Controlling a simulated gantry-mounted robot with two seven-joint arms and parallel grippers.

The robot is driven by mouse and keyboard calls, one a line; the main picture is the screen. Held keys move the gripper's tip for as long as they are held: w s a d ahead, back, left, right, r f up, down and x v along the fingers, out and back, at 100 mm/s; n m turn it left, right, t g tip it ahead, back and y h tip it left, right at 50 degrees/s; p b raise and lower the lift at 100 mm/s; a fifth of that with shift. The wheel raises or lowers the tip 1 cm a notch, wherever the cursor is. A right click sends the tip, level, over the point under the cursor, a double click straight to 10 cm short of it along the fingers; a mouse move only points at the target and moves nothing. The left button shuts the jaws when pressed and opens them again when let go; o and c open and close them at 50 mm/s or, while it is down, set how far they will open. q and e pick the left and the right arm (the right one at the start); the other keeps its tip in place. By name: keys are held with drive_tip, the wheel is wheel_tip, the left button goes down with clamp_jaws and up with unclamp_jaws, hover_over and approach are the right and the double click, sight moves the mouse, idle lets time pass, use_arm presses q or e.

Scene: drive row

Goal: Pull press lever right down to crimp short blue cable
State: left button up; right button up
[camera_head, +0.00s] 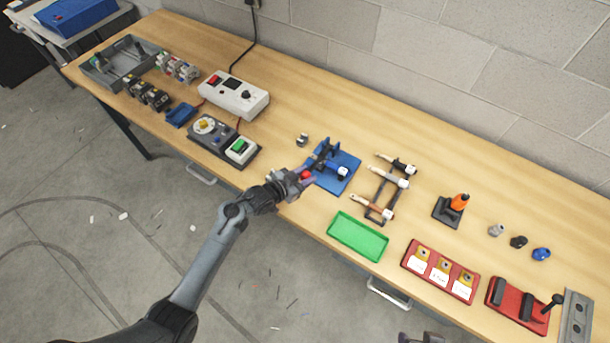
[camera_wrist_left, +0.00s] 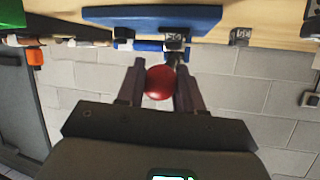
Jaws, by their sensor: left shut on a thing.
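The blue press (camera_head: 351,160) stands on the table's near half, its blue base also in the left wrist view (camera_wrist_left: 150,16). Its lever ends in a red ball knob (camera_head: 306,175), clear in the left wrist view (camera_wrist_left: 160,82). My left gripper (camera_head: 304,178) is shut on this knob, one finger on each side, at the table's front edge. The left wrist view shows the same fingers (camera_wrist_left: 158,88). A short blue and white piece (camera_head: 343,171) sits at the press; I cannot tell whether it is the short blue cable. A dark part at the bottom edge may be my right gripper (camera_head: 425,338).
A green tray (camera_head: 335,236) and a cable rack (camera_head: 377,190) stand right of the press. Further right are a red block (camera_head: 410,264) with labels and a red press (camera_head: 500,299) with a black lever. A control box (camera_head: 238,100) stands at the left.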

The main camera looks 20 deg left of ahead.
use_arm(q)
clamp_jaws()
drive_tip(key=shift+s+a+f+b, duration=0.1)
drive_tip(key=shift+s+f+b, duration=0.05)
drive_tip(key=shift+f, duration=0.65)
drive_tip(key=shift+s+f+b, duration=0.15)
drive_tip(key=shift+f, duration=0.65)
drive_tip(key=o, duration=0.9)
unclamp_jaws()
drive_tip(key=shift+w, duration=0.15)
drive_tip(key=shift+c, duration=0.2)
drive_tip(key=shift+o, duration=0.3)
drive_tip(key=shift+r, duration=0.15)
drive_tip(key=shift+r, duration=0.1)
drive_tip(key=shift+r, duration=0.1)
drive_tip(key=p+v, duration=0.1)
drive_tip(key=v, duration=0.9)
drive_tip(key=shift+s+a, duration=0.1)
drive_tip(key=shift+s, duration=0.2)
